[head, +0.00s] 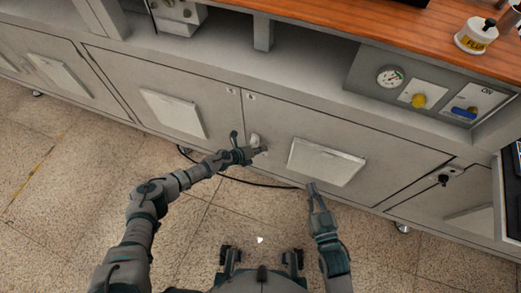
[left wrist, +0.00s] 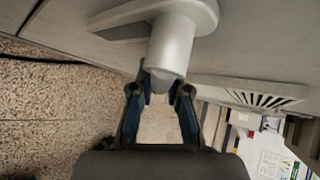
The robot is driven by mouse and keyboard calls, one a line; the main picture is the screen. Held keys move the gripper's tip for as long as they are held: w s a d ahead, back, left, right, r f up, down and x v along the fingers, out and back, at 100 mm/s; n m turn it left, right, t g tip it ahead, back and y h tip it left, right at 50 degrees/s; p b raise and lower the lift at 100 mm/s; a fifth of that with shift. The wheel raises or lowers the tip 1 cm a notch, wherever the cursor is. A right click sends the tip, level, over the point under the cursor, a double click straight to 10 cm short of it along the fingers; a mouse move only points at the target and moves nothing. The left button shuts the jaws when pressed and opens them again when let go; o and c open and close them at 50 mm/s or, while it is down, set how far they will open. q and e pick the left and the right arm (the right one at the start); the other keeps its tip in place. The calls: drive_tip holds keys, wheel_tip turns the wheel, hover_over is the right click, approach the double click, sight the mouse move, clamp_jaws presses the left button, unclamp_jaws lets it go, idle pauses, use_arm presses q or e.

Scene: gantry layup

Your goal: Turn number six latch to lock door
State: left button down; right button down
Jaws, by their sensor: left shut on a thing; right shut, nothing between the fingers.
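The latch (head: 255,140) is a small light-grey handle on the cabinet front, low at the seam between two doors. In the left wrist view the latch (left wrist: 172,45) shows as a rounded grey lever on an oval base. My left gripper (head: 262,151) is at the latch; in the left wrist view its fingertips (left wrist: 162,82) are on either side of the lever's end, shut on it. The door (head: 290,125) to the right of the seam lies flush with the cabinet front. My right gripper (head: 312,188) is shut and empty, below the door's vent. No number is readable on the latch.
White vent panels (head: 327,162) stand out from the doors. A black cable (head: 250,183) lies on the floor below. A gauge (head: 390,77), a yellow knob (head: 419,101) and a blue switch (head: 464,113) are at upper right. The speckled floor (head: 60,180) at left is clear.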

use_arm(q)
drive_tip(key=c, duration=1.1)
unclamp_jaws()
drive_tip(key=shift+s+d+f, duration=0.1)
drive_tip(key=shift+s+f, duration=0.05)
drive_tip(key=shift+f, duration=0.15)
drive_tip(key=shift+c, duration=0.2)
drive_tip(key=shift+r, duration=0.15)
drive_tip(key=shift+a+r, duration=0.25)
drive_tip(key=shift+a, duration=0.05)
drive_tip(key=v, duration=1.1)
drive_tip(key=shift+s, duration=0.15)
drive_tip(key=shift+f, duration=0.1)
